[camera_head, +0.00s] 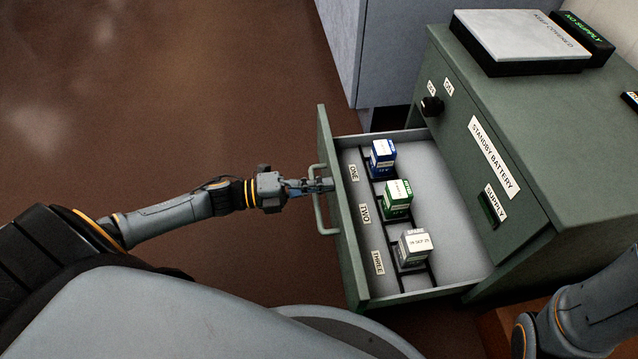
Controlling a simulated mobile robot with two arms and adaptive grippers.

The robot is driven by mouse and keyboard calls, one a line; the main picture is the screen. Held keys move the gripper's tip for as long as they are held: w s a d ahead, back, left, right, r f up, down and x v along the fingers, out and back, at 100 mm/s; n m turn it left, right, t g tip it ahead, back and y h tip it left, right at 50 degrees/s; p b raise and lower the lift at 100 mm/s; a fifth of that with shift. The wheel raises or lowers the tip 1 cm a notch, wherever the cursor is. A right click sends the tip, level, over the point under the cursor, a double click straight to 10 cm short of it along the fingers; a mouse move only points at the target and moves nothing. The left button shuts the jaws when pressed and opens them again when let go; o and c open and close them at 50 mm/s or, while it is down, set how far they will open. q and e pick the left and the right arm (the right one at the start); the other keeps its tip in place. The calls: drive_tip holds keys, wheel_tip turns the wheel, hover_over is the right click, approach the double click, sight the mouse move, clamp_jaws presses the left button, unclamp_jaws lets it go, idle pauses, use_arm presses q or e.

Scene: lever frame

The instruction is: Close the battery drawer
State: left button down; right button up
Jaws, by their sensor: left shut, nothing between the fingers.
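The battery drawer (455,250) is pulled out of the green cabinet (545,150), with its inside in full view. Its front panel (350,240) faces left and carries a pale bar handle (318,212). Inside, a blue battery (383,158), a green battery (397,198) and a grey-white battery (414,248) stand in a row by labels ONE, TWO and THREE. My left gripper (322,185) is shut and empty, with its fingertips at the front panel, by the upper part of the handle. I cannot tell if it touches. My right gripper is out of view.
A white-topped box marked KEEP COVERED (520,38) and a black NO SUPPLY sign (582,35) sit on the cabinet. A dark knob (431,106) sticks out above the drawer. A pale cabinet (385,50) stands behind. Brown floor (180,100) at left is clear.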

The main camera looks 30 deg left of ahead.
use_arm(q)
drive_tip(key=x, duration=2.4)
drive_tip(key=shift+w+d, duration=0.25)
drive_tip(key=shift+w+r, duration=0.1)
drive_tip(key=shift+r, duration=0.1)
